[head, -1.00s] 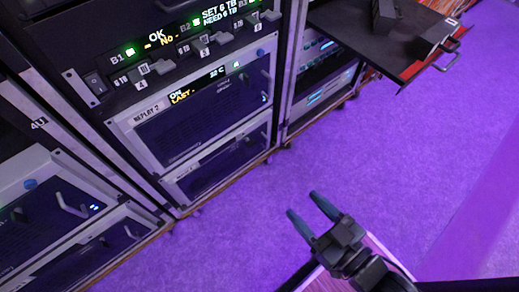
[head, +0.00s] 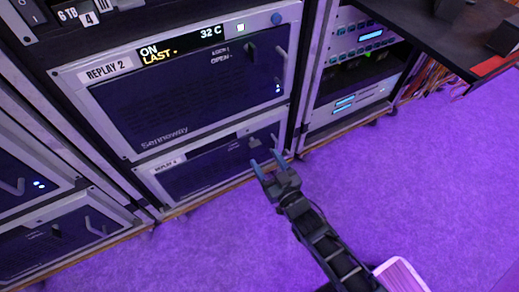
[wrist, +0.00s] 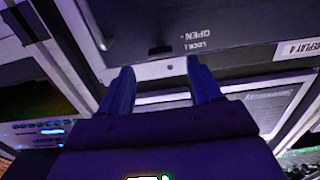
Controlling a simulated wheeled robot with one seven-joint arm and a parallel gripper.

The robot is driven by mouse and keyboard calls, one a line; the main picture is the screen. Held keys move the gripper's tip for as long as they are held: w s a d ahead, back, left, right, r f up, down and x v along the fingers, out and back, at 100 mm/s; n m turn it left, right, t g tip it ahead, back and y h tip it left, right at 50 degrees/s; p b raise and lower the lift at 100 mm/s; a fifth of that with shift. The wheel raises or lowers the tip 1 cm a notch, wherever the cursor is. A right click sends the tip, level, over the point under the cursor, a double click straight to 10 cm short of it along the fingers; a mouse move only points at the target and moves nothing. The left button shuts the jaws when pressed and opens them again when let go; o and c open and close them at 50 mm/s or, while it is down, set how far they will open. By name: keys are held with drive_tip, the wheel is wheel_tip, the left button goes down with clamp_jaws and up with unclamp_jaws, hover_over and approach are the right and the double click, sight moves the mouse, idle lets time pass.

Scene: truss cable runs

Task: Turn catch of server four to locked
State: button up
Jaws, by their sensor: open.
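Server four is the lower unit (head: 205,168) in the rack, dark-faced with a grey frame. Its REPLAY 4 label (wrist: 298,48) shows at the right of the wrist view, which looks upside down. OPEN and LOCK are printed on its face (wrist: 200,41). A small dark catch (wrist: 160,50) sits beside these words. Which way it is set I cannot tell. In the head view the catch (head: 255,143) is small, just above my fingertips. My gripper (head: 267,158) is open and empty. In the wrist view its blue fingers (wrist: 160,82) stand either side of the catch's line, apparently short of it.
Replay 2 (head: 190,95) sits directly above, with its display reading ON, LAST and 32 C. A grey handle (head: 276,140) stands right of the catch. A dark shelf (head: 425,30) juts out at upper right. The purple floor (head: 430,170) is clear.

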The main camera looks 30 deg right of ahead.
sight(250, 142)
drive_tip(key=w+b, duration=0.1)
drive_tip(key=w, duration=0.4)
drive_tip(key=shift+w, duration=0.35)
drive_tip(key=c, duration=1)
